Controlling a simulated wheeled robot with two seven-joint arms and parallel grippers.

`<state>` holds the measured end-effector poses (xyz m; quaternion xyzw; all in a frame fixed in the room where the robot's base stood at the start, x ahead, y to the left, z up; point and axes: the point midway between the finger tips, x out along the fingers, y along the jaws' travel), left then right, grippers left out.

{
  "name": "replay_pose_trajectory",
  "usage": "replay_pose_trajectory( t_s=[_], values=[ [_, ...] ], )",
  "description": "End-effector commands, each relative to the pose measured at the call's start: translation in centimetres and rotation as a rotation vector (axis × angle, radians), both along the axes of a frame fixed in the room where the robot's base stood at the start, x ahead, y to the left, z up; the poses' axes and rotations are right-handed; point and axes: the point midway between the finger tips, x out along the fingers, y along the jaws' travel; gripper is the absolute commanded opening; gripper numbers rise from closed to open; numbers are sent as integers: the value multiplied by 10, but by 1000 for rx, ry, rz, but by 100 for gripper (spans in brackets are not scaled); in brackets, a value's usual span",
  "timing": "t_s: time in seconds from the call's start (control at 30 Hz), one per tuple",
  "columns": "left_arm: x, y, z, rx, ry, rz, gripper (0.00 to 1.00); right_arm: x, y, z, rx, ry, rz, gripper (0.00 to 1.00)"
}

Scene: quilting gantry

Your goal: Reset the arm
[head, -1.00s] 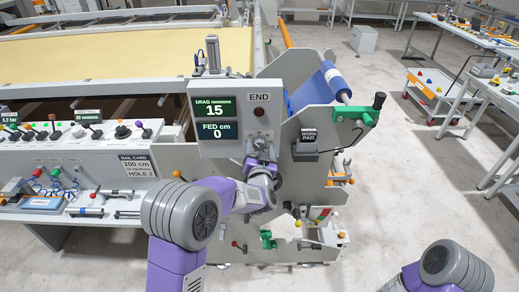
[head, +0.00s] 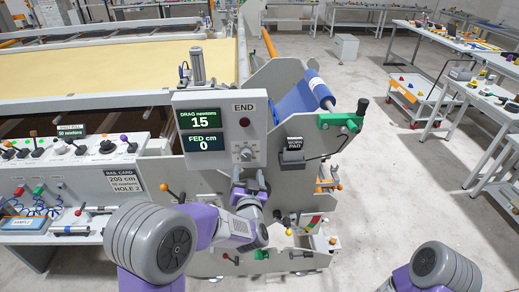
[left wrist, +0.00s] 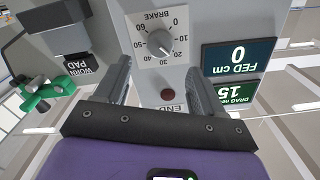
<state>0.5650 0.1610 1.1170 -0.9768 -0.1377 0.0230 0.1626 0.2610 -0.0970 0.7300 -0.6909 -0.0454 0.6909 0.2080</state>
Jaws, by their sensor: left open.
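My left gripper (head: 250,186) is open and empty, just below the brake knob (head: 244,153) on the front of the grey control box (head: 218,166). In the left wrist view, its two fingers (left wrist: 160,82) stand apart, with the knob (left wrist: 160,42) beyond them and clear of them. The knob sits on a dial marked from 0 to 60. The drag display (head: 201,118) reads 15 newtons and the fed display (head: 205,144) reads 0 cm. My right gripper is outside the view; only a right arm link shows at the lower right.
A blue roll (head: 302,98) and a green crank handle (head: 342,121) stick out right of the box. A rail card (head: 124,185) and a panel of levers (head: 60,150) are at left. The floor (head: 400,190) at right is open, with a cart (head: 413,95) beyond.

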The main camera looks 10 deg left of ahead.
Motion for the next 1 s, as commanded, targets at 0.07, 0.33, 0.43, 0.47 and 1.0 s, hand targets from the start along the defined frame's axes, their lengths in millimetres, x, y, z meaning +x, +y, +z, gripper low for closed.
replay_pose_trajectory(
  t_s=[0.07,0.33,0.43,0.47,1.0],
  values=[
    [0,0,-1,0,1,-1,69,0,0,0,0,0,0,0],
    [-9,-3,-96,-107,227,-84,69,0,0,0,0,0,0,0],
    [-33,-7,-169,-217,418,-129,69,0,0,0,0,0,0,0],
    [-42,-8,-191,-255,478,-138,69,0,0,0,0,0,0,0],
    [-290,-59,-385,-902,1400,-62,69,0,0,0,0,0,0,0]
  ],
)
